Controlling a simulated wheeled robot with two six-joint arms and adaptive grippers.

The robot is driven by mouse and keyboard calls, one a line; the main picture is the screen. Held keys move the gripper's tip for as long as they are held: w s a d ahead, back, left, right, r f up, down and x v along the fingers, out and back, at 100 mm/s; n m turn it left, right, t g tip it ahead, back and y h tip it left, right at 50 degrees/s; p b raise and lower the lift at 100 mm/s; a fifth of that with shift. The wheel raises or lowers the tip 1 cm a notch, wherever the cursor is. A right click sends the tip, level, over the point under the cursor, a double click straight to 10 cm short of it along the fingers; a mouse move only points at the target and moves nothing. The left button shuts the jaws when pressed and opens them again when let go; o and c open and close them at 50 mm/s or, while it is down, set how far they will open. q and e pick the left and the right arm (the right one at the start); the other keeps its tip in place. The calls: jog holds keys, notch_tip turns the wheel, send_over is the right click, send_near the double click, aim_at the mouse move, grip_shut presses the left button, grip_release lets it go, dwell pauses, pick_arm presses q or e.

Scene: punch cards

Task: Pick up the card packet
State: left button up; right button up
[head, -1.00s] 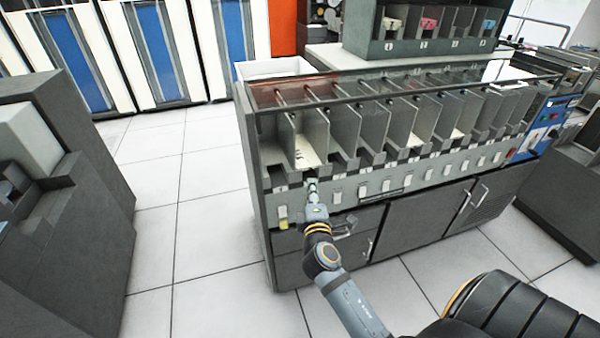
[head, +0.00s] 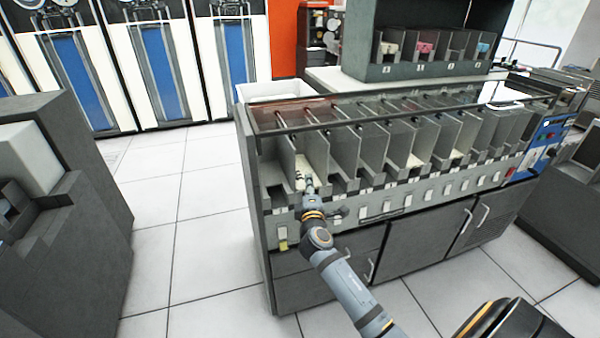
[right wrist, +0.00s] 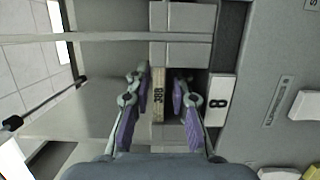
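The card packet (right wrist: 158,97) is a narrow cream block with dark lettering on its edge, standing in one pocket of the card sorter in the right wrist view. My right gripper (right wrist: 160,98) is open, with one purple-padded finger on each side of the packet; small gaps seem to show on both sides. In the head view the right gripper (head: 307,184) reaches into the front of a pocket near the sorter's left end. The packet is small there and partly hidden by the gripper. My left gripper is not in view.
The grey sorter (head: 410,235) has a row of pockets split by upright dividers, with a rail and clear cover above. A label plate with an 8 (right wrist: 219,100) sits beside the pocket. A dark machine (head: 75,215) stands at left; open floor (head: 195,235) lies between.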

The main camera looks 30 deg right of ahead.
jog(key=shift+w+d, duration=0.15)
jog(key=shift+w, duration=0.1)
grip_shut()
jog(key=shift+r, duration=0.1)
